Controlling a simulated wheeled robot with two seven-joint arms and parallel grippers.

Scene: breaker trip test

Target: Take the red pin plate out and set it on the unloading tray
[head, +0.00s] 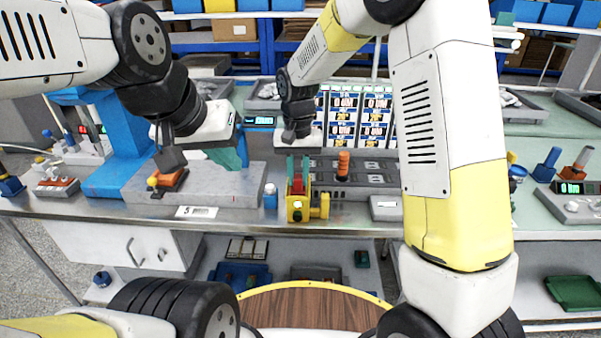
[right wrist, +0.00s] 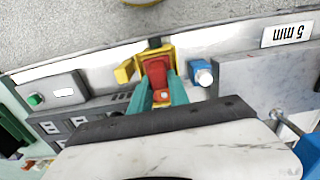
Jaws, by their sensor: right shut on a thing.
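The red pin plate (right wrist: 155,75) sits in a yellow fixture (right wrist: 166,50) at the bench's front edge; the fixture also shows in the head view (head: 298,207). My right gripper (right wrist: 159,93) points down over the fixture, its teal fingers shut on the red plate, one on each side. The right gripper also shows in the head view (head: 298,172). The plate still appears to be within the yellow frame; its lower part is hidden. My left gripper (head: 236,155) is left of the fixture, above a grey block, and its finger gap is unclear. I cannot tell which tray is the unloading tray.
The grey stone block (head: 225,185) carries an orange-and-black part (head: 170,180). Grey trays (head: 515,105) lie farther back.

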